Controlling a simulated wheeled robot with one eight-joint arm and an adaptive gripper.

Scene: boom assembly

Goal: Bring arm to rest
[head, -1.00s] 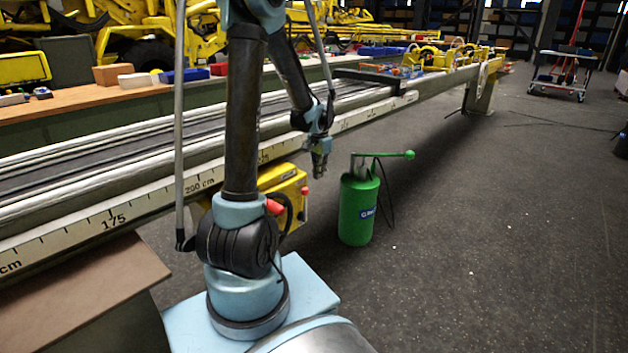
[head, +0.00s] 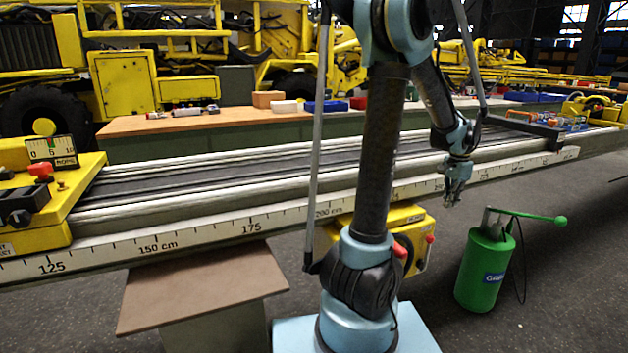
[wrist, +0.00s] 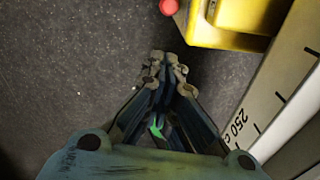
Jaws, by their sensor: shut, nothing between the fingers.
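My gripper (head: 454,196) hangs below my folded arm in the head view, in front of the long boom's scaled side (head: 160,247). It is apart from the boom. In the wrist view my gripper (wrist: 167,68) points over dark floor, with its fingers together and nothing visible between them. In that view the boom's white scale with the 250 cm mark (wrist: 240,125) runs along the right.
A green grease can (head: 487,270) with a lever stands on the floor at the right. A yellow box with a red knob (head: 412,240) sits below the boom. A yellow carriage (head: 50,205) is at the left. A brown board (head: 200,288) lies in front.

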